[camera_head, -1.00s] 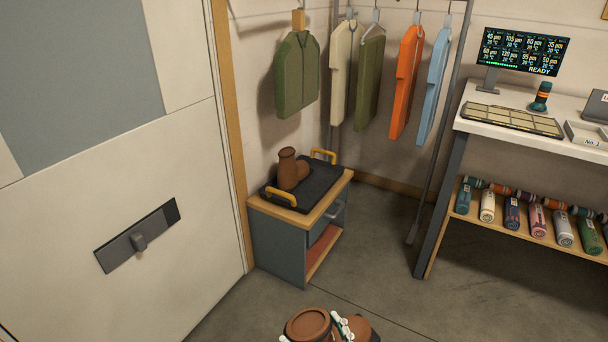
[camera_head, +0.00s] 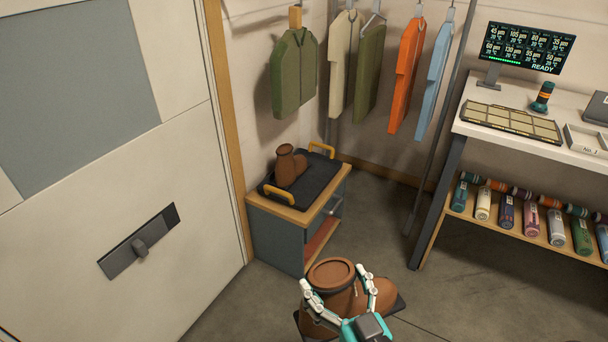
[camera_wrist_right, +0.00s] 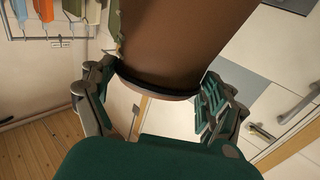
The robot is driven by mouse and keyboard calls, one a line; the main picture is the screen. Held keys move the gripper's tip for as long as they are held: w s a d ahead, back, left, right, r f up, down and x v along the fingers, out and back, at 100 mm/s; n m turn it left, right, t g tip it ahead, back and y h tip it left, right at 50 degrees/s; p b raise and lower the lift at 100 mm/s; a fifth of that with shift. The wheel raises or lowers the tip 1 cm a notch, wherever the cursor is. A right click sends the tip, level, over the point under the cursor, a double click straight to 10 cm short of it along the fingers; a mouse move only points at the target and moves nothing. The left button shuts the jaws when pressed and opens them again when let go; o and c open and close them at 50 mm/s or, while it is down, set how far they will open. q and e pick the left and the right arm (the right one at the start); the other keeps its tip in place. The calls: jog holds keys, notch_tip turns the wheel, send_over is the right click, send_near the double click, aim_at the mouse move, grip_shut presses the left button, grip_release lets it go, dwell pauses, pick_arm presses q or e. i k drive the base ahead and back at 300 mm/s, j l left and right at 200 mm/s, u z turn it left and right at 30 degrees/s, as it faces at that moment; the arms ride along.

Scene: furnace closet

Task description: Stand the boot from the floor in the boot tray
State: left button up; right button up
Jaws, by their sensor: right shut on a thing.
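A brown boot (camera_head: 332,277) is held upright by my right gripper (camera_head: 338,288) at the bottom of the head view, with its fingers on either side of the shaft. In the right wrist view the boot (camera_wrist_right: 185,40) fills the upper middle between the fingers (camera_wrist_right: 160,95). The black boot tray (camera_head: 317,187) with yellow handles lies on a low cabinet. Another brown boot (camera_head: 287,166) stands in the tray toward its left side, and the tray's right part is bare. My left gripper is not in view.
The low cabinet (camera_head: 271,236) stands against the wall beside a pale door (camera_head: 70,250). Coats (camera_head: 294,75) hang above and right of it. A metal rack post (camera_head: 432,140) and a workbench (camera_head: 540,135) with bottles below stand to the right. Floor between is clear.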

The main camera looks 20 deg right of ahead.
aim_at(312, 182)
jog(key=i+l, duration=0.5)
jog(key=i, duration=0.15)
jog(key=i+l, duration=0.45)
jog(key=i, duration=0.15)
jog(key=l+z, duration=0.05)
